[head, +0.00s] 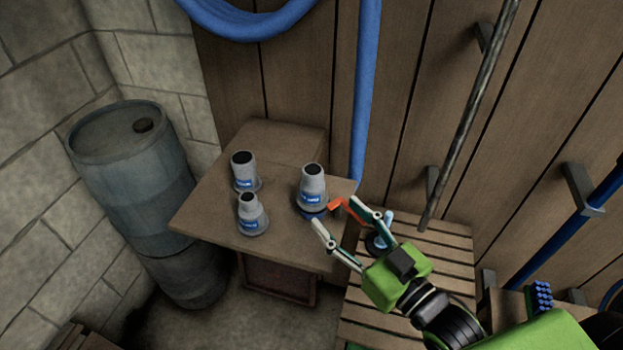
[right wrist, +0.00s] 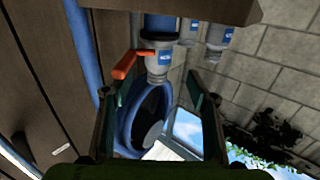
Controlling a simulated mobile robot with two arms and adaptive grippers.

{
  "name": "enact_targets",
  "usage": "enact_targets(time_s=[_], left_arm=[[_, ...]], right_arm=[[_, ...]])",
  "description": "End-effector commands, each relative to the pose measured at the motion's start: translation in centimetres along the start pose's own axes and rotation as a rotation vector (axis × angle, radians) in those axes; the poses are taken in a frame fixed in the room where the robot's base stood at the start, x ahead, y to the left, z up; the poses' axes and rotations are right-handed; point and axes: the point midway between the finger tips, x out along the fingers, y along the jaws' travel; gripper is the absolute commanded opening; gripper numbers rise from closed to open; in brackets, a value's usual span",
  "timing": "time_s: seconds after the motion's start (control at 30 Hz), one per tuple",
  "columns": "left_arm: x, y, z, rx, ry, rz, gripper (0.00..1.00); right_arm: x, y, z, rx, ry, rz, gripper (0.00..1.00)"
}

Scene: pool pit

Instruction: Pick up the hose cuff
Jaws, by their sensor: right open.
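Three grey tapered pieces with dark tops and blue labels, which look like hose cuffs, stand upright on the wooden table. One is at the right (head: 312,186), one at the back left (head: 243,170) and one at the front left (head: 250,215). The right cuff has a blue part at its base and an orange piece (head: 338,205) beside it. My right gripper (head: 337,216) is open and empty, its fingertips close to the right cuff's near right side. In the right wrist view a labelled cuff (right wrist: 158,62) shows between and beyond the fingers. My left gripper is not in view.
The table (head: 200,215) has bare room at its left and front. A blue-grey barrel (head: 130,165) stands left of it. A slatted crate top (head: 440,255) with a small light-blue item lies under my right arm. A blue hose (head: 365,95) hangs behind the table against the plank wall.

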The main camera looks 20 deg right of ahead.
Motion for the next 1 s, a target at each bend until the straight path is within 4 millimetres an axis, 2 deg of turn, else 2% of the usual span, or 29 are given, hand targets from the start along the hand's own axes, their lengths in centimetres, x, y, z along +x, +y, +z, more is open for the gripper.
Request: enact_targets(time_s=[0.13, 0.23, 0.33, 0.47, 0.6, 0.73, 1.0], left_arm=[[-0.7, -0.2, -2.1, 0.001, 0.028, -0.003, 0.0], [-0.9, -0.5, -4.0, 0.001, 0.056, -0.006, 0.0], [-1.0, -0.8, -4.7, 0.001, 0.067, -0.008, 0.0], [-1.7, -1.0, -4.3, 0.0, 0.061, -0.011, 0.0], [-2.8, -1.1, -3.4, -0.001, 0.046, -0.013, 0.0], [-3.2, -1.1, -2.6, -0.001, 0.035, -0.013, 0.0], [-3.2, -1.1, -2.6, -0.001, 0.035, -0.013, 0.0]], right_arm=[[2.0, 0.1, -0.2, -0.001, 0.001, 0.001, 0.53], [2.8, 0.1, -0.1, -0.001, 0.0, 0.001, 0.53], [3.2, 0.0, 0.0, -0.001, -0.001, 0.0, 0.53], [4.2, 0.1, -0.3, -0.001, -0.001, 0.001, 0.53], [6.2, 0.2, -0.7, -0.002, 0.0, 0.0, 0.53], [7.7, 0.3, -0.5, -0.001, -0.001, 0.001, 0.53], [8.3, 0.2, -0.2, -0.001, -0.003, -0.001, 0.53]])
